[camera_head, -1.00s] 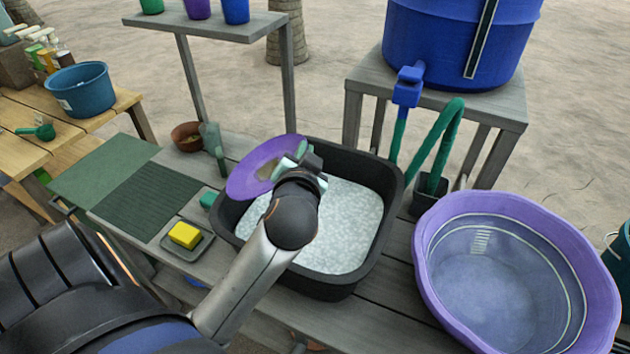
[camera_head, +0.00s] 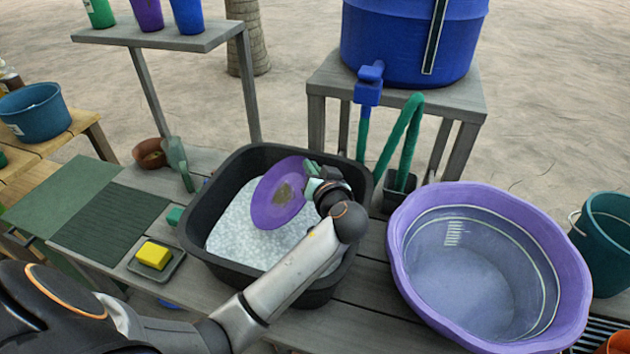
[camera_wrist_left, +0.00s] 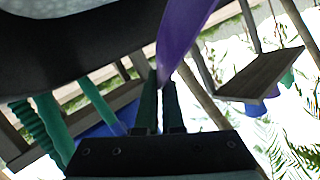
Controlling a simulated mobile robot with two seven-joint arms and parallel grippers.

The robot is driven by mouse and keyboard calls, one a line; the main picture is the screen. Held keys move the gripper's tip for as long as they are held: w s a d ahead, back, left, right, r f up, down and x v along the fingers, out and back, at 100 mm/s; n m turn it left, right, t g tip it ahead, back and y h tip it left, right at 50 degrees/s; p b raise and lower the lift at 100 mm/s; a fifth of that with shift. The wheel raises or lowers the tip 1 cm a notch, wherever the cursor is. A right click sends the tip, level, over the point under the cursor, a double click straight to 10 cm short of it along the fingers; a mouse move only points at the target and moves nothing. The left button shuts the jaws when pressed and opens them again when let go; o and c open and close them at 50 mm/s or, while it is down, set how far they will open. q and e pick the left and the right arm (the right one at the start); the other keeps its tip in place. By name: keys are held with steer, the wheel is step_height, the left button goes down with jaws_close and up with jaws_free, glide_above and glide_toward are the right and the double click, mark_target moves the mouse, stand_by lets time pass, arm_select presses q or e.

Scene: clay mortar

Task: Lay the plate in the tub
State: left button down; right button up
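The purple plate (camera_head: 273,205), with a brown smudge on its face, is tilted above the foam inside the black tub (camera_head: 207,205). My left gripper (camera_head: 313,172) is shut on the plate's right edge, over the tub's back right part. In the left wrist view the plate (camera_wrist_left: 184,35) runs between the two fingers (camera_wrist_left: 160,105), seen nearly edge-on. The tub's dark wall (camera_wrist_left: 80,60) also shows there. Whether the plate touches the foam cannot be told. My right gripper is not in view.
A large purple basin (camera_head: 400,235) of water stands to the right of the tub. A yellow sponge (camera_head: 154,255) sits on a small dish to the left. A blue barrel with a tap (camera_head: 368,85) and green hose (camera_head: 402,130) stands behind.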

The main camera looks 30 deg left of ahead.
mark_target(283, 194)
arm_select(q)
steer(key=f, duration=0.4)
steer(key=shift+w+d, duration=0.2)
steer(key=shift+w, duration=0.15)
steer(key=shift+f+b, duration=0.6)
steer(key=shift+f, duration=0.05)
steer(key=c, duration=1)
jaws_free()
steer(key=shift+c, duration=0.2)
